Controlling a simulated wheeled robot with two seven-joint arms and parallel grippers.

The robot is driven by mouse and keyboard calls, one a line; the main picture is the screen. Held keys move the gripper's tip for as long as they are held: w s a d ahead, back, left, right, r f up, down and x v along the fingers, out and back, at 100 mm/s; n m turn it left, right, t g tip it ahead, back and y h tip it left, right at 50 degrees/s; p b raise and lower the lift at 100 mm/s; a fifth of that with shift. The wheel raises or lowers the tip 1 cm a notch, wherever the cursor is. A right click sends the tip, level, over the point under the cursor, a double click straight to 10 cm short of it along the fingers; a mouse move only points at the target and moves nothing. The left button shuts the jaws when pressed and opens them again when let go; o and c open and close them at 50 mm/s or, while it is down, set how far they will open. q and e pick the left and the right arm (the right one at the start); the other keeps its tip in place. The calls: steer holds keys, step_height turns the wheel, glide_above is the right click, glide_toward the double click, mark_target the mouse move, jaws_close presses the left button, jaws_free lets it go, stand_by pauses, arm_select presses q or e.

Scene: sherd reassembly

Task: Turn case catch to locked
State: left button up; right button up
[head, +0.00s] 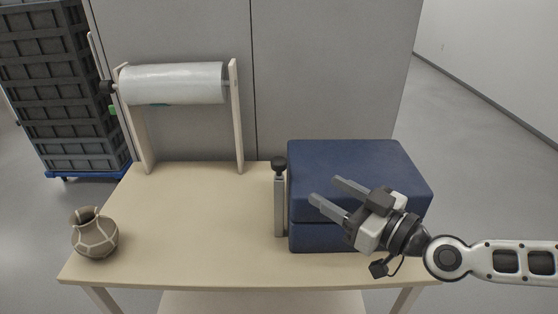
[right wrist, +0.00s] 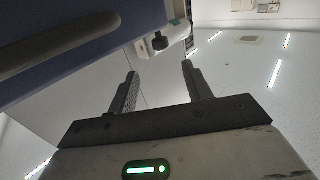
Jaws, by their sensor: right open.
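The closed blue case (head: 345,163) stands on the right part of the table. A seam runs around it between lid and base. My right gripper (head: 324,190) is open and empty in front of the case and hides part of its front. In the right wrist view the open fingers (right wrist: 160,70) have nothing between them. The blue case (right wrist: 100,38) fills the upper left there, with a dark rounded bar (right wrist: 58,46) across it. I cannot make out the catch or its setting. My left gripper is not in view.
A post with a black knob (head: 279,163) stands at the case's left side; a black knob also shows in the right wrist view (right wrist: 160,42). A cracked-pattern pot (head: 95,240) sits at the table's left. A roll on a stand (head: 172,83) is behind. The table's middle (head: 200,220) is clear.

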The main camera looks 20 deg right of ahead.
mark_target(285, 166)
steer(key=p+x, duration=0.1)
steer(key=x, duration=1.2)
steer(key=shift+w+a, duration=0.15)
steer(key=shift+w, duration=0.05)
steer(key=shift+c, duration=0.3)
steer(key=shift+p, duration=0.35)
steer(key=c, duration=0.9)
